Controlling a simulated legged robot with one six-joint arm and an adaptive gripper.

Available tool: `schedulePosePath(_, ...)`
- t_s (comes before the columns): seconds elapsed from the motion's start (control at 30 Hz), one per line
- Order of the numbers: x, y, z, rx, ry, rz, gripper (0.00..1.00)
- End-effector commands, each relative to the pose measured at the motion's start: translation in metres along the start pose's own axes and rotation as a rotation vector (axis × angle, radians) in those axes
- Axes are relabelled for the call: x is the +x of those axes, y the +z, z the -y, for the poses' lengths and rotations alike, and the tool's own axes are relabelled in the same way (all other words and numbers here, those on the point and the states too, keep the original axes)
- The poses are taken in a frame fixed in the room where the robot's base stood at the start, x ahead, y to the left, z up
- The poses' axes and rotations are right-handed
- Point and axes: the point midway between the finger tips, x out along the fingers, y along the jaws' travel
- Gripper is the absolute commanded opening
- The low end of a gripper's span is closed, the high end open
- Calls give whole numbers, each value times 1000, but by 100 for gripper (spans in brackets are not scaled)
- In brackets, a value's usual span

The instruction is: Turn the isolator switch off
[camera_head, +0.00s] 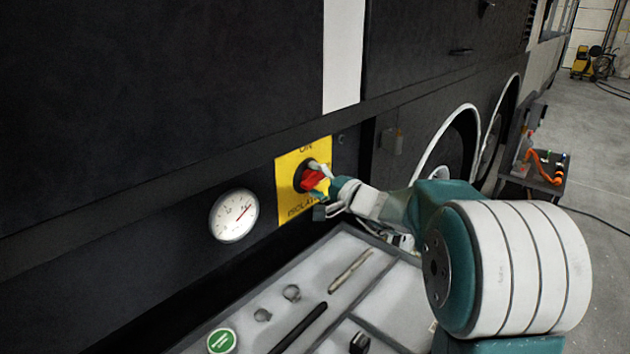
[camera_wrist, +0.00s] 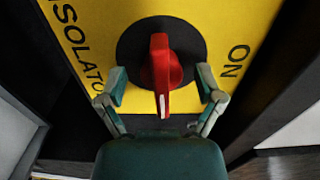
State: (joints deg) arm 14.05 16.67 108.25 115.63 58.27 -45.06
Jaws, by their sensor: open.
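The isolator switch is a red handle (camera_head: 312,180) on a black round base, set in a yellow plate (camera_head: 291,163) on the coach's dark side. The plate reads "ON" at the top and "ISOLATO..." at the bottom, partly covered. In the wrist view the red handle (camera_wrist: 161,70) stands between my fingers, its white-marked end towards my palm. My gripper (camera_head: 322,188) is open at the switch; in the wrist view its fingertips (camera_wrist: 166,86) lie either side of the handle, with a gap on both sides.
A white dial gauge (camera_head: 234,215) sits left of the plate. Below is a grey tray (camera_head: 336,263) with several small parts, a rod and a green round label (camera_head: 221,341). A dark cart (camera_head: 541,177) with an orange cable stands at right.

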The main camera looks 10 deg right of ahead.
Motion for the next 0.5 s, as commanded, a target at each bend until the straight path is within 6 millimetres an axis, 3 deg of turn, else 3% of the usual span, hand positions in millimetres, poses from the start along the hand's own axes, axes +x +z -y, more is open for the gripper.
schedulePosePath(0.07,0,0,0,0,0,0,81)
schedulePosePath(0.23,0,0,-1,1,1,0,5)
schedulePosePath(0.5,0,0,-2,26,3,0,5)
